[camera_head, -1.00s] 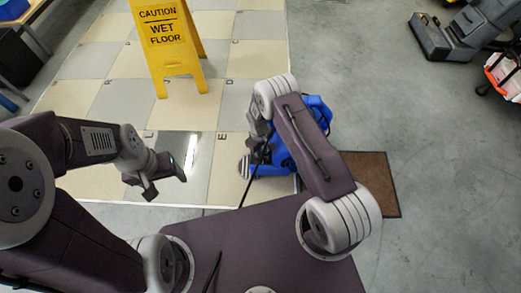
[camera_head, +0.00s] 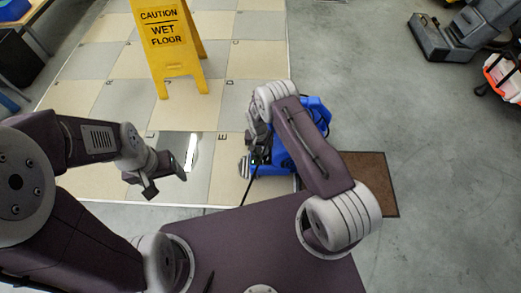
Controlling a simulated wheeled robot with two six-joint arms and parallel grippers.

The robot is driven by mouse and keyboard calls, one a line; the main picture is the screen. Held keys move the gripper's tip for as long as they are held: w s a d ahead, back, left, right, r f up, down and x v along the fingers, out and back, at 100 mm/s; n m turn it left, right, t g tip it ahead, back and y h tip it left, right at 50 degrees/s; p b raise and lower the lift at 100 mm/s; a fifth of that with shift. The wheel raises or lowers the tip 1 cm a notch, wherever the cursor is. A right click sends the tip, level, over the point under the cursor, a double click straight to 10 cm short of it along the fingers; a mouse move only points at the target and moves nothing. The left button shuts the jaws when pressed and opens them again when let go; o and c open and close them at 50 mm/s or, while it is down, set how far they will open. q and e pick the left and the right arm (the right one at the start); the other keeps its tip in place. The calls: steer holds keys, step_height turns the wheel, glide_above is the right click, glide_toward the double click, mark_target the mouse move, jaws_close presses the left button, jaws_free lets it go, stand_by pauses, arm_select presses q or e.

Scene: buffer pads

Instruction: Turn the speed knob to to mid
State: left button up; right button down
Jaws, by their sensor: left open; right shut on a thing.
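A blue machine (camera_head: 284,157) stands at the middle, partly hidden behind my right arm. My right gripper (camera_head: 259,150) is at the machine's left side, shut on a small part there. The jaws and wrist cover that part, so I cannot make out the speed knob or its setting. My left gripper (camera_head: 166,179) is open and empty, over the tiled floor to the left of the machine and apart from it.
A yellow wet floor sign (camera_head: 166,45) stands on the tiles behind the grippers. A brown mat (camera_head: 371,178) lies right of the machine. A grey machine (camera_head: 432,38) is at the far right. The grey floor between is clear.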

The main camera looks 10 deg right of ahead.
mark_target(260, 151)
steer(key=m, duration=0.4)
steer(key=shift+m, duration=0.3)
steer(key=m, duration=0.4)
steer(key=shift+d+m, duration=0.1)
steer(key=shift+m, duration=0.3)
steer(key=c, duration=1.1)
jaws_free()
steer(key=shift+p, duration=0.3)
steer(key=r+p, duration=0.2)
steer(key=r, duration=0.1)
steer(key=r+p, duration=0.1)
steer(key=r, duration=0.2)
steer(key=r+p, duration=0.2)
steer(key=r, duration=0.1)
steer(key=shift+w+p, duration=0.25)
steer(key=shift+p, duration=0.05)
